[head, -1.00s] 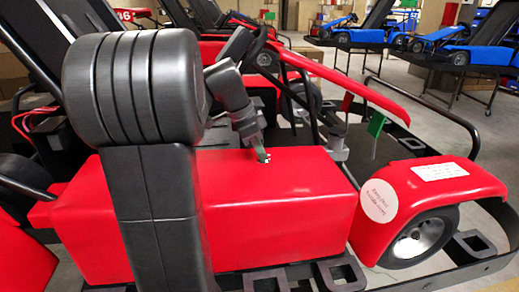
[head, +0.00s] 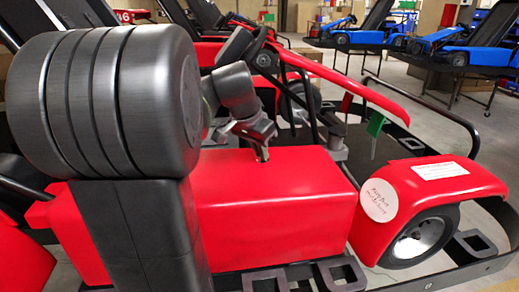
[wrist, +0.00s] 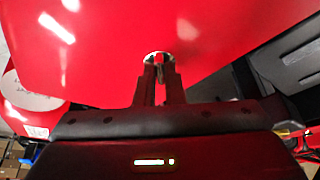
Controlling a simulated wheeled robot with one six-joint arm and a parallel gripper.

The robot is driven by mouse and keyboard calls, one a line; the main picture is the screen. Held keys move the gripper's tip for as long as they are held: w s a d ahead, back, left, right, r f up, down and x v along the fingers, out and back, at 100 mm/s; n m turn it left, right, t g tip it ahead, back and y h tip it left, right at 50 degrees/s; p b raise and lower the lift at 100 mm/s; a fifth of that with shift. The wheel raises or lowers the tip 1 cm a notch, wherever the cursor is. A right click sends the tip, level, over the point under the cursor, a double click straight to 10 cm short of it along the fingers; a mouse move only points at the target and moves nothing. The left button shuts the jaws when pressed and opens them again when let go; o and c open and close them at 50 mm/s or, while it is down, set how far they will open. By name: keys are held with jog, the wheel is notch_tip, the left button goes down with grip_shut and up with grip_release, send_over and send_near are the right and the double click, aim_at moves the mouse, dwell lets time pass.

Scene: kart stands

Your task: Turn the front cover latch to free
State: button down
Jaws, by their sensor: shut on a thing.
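The red front cover (head: 280,200) is a glossy box-shaped body in the head view, and it fills the top of the wrist view (wrist: 210,30). The front cover latch (wrist: 148,56) shows in the wrist view as a small pale metal piece on the red surface, mostly hidden by my fingers. My gripper (wrist: 160,68) is shut on it, with both fingertips at the cover's surface. In the head view my gripper (head: 262,155) reaches down onto the cover's top, and the latch is too small and covered to read its angle.
A red side pod (head: 430,190) with a round white label (head: 379,200) and a wheel (head: 420,238) lies to the right. A green tag (head: 376,124) hangs by the black frame rail. Blue karts (head: 455,45) stand at the back right.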

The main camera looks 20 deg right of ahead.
jog(key=n, duration=0.2)
jog(key=n+t+y+p, duration=0.1)
jog(key=n+p, duration=0.1)
jog(key=n, duration=0.1)
jog(key=shift+s+d+r+n+t, duration=0.2)
jog(key=shift+d+n+t, duration=0.1)
jog(key=shift+t, duration=0.1)
jog(key=shift+d+f+n+t+y+p, duration=0.15)
jog(key=shift+n+y+p, duration=0.35)
jog(key=shift+n, duration=0.6)
jog(key=shift+a+r+n+t+y+p, duration=0.15)
jog(key=shift+n+y+p, duration=0.3)
jog(key=shift+n, duration=0.65)
jog(key=shift+d+f, duration=0.1)
jog(key=shift+f, duration=0.05)
jog(key=c, duration=1.5)
grip_release()
jog(key=shift+s, duration=0.1)
jog(key=v, duration=1.3)
jog(key=shift+s+d+r+b, duration=0.1)
jog(key=shift+r+b, duration=0.2)
jog(key=shift+r, duration=0.05)
